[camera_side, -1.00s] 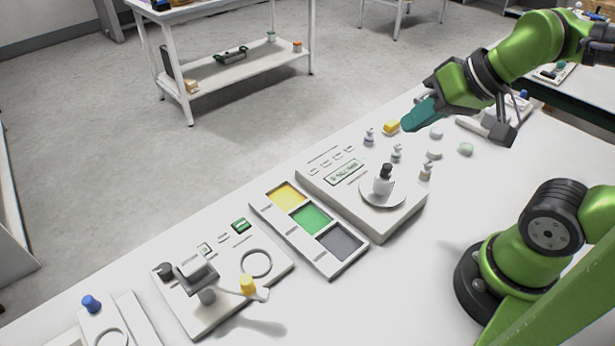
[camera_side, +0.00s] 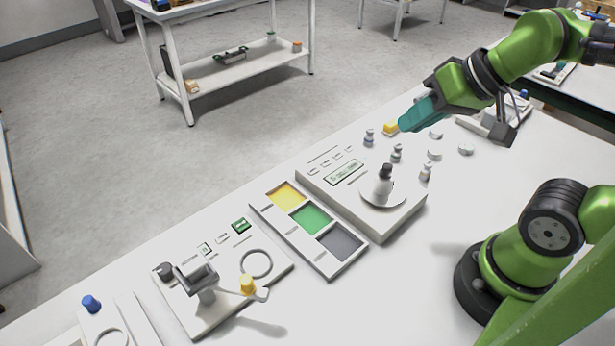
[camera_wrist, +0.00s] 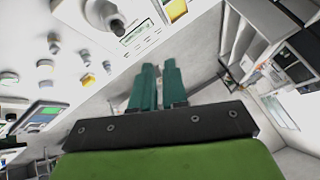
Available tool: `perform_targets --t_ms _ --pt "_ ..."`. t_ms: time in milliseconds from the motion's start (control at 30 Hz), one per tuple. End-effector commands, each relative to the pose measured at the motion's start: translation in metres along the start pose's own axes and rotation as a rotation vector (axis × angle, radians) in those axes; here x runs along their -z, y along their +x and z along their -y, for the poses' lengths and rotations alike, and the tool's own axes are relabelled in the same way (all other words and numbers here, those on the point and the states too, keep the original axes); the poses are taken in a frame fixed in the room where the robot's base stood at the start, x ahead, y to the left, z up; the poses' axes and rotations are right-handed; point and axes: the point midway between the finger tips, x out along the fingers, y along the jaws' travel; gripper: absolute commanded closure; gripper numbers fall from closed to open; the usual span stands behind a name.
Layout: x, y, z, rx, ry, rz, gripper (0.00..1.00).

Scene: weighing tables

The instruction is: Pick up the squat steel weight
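Several small weights stand on the white table beyond the balance. Low pale discs (camera_side: 434,154) lie among taller knobbed grey weights (camera_side: 397,153); I cannot tell for sure which one is the squat steel weight. The discs also show at the left of the wrist view (camera_wrist: 45,63). Another knobbed weight (camera_side: 384,184) stands upright on the balance pan. My gripper (camera_side: 402,126) hangs in the air above the far end of the table, near a yellow block (camera_side: 390,128).
The white balance (camera_side: 376,225) with a display stands nearest the weights. A tray with yellow, green and grey pads (camera_side: 310,218) lies to its left. Further left is a plate (camera_side: 215,310) with a ring, a bracket and a yellow-topped piece.

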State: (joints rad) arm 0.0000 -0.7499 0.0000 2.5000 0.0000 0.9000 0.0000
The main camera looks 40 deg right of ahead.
Motion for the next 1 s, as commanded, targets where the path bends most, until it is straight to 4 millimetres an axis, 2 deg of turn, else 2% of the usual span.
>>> perform_targets --t_ms 33,67,400,667,767,867,1000 --pt "0.000 0.000 0.000 0.000 0.000 0.000 0.79" --pt "0.000 0.000 0.000 0.000 0.000 0.000 0.74" --pt "0.000 0.000 0.000 0.000 0.000 0.000 0.23" --pt "0.000 0.001 0.000 0.000 0.000 0.002 0.23" --pt "-0.001 0.008 -0.001 -0.013 0.003 0.034 0.23" --pt "0.007 0.019 -0.001 -0.048 -0.018 0.096 0.23" --pt "0.023 0.036 -0.005 -0.134 -0.162 0.265 0.23"
